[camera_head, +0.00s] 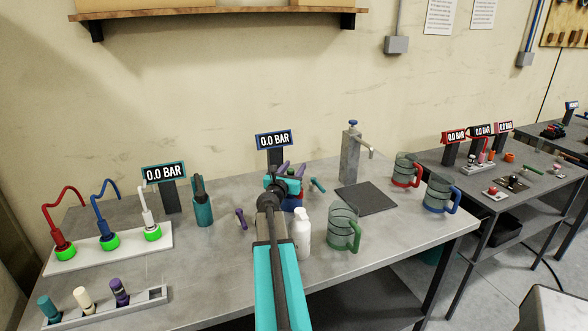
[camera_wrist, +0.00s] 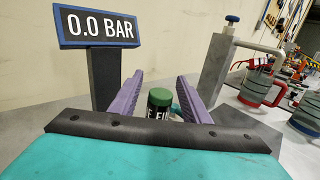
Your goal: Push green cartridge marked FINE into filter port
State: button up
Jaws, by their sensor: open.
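The green-capped cartridge (camera_wrist: 160,99) shows upright between my fingers in the wrist view. Its dark body carries white letters, of which only part shows. My gripper (camera_wrist: 160,76) is open, with one purple finger on each side of the cartridge; I cannot tell whether either touches it. In the head view my gripper (camera_head: 288,170) is over the middle of the table, in front of the blue-framed 0.0 BAR display (camera_head: 274,140). My own arm and gripper hide the cartridge there. The filter port and the cartridge's lower end are hidden, so its seating cannot be told.
A grey pump post (camera_head: 349,158) and dark mat (camera_head: 366,198) are to the right. A white bottle (camera_head: 302,232) and green jug (camera_head: 343,230) stand close to my arm. A teal canister (camera_head: 203,209) and small purple piece (camera_head: 241,218) are to the left.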

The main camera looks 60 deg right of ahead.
jog(key=p+v, duration=0.3)
jog(key=v, duration=1)
jog(key=shift+a, duration=0.3)
dwell(0.3)
jog(key=shift+s, duration=0.1)
dwell(0.8)
